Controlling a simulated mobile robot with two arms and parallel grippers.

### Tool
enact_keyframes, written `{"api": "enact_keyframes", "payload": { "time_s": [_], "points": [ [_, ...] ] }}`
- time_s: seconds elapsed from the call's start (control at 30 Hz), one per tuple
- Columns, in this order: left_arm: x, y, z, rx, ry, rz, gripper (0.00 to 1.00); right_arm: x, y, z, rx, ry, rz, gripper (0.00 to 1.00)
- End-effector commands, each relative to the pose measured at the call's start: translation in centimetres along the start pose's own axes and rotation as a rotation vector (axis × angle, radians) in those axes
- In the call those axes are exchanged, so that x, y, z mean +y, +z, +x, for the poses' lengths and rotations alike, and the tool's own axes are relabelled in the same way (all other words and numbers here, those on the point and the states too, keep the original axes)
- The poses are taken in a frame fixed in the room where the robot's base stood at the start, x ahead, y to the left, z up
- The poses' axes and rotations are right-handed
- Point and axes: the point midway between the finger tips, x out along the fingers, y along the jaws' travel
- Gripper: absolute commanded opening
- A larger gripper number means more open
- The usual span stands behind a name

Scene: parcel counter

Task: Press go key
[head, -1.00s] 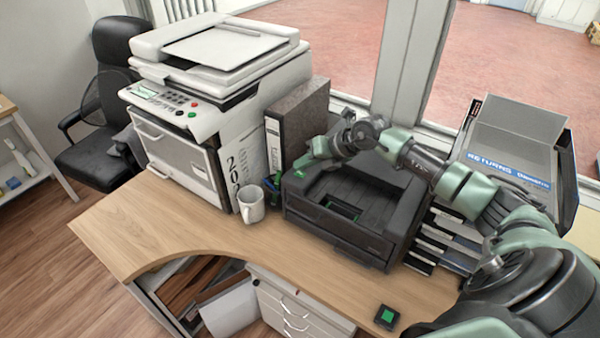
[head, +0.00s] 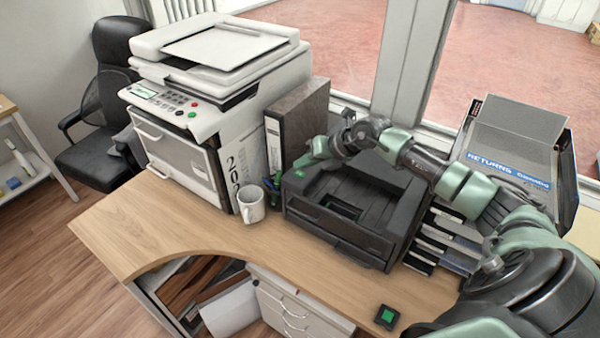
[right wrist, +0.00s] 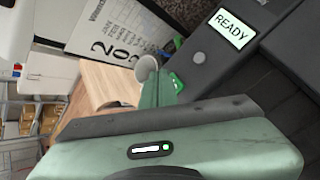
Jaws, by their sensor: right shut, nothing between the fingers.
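The black printer (head: 345,205) stands on the counter. In the right wrist view its lit screen (right wrist: 232,29) reads READY, and a green key (right wrist: 177,83) shows close by on the panel. My right gripper (head: 301,160) is shut and empty over the printer's left front corner. In the right wrist view its green fingers (right wrist: 158,88) are close beside the green key and partly cover it; I cannot tell if they touch. In the head view the key cannot be made out clearly. My left gripper is not in view.
A white mug (head: 251,204) stands just left of the printer. A dark binder (head: 297,118) and a large white copier (head: 205,90) are behind and left. A returns tray (head: 510,150) stands right. A small black box with a green top (head: 387,316) lies at the front edge.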

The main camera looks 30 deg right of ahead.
Motion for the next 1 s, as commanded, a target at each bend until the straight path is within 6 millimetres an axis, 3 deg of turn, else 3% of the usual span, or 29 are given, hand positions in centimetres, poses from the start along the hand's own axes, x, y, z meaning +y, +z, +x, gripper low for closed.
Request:
{"api": "enact_keyframes", "payload": {
  "time_s": [1.0],
  "points": [
    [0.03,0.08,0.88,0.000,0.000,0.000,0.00,-0.68,-0.70,0.93,0.000,0.000,0.000,0.00]
  ]
}}
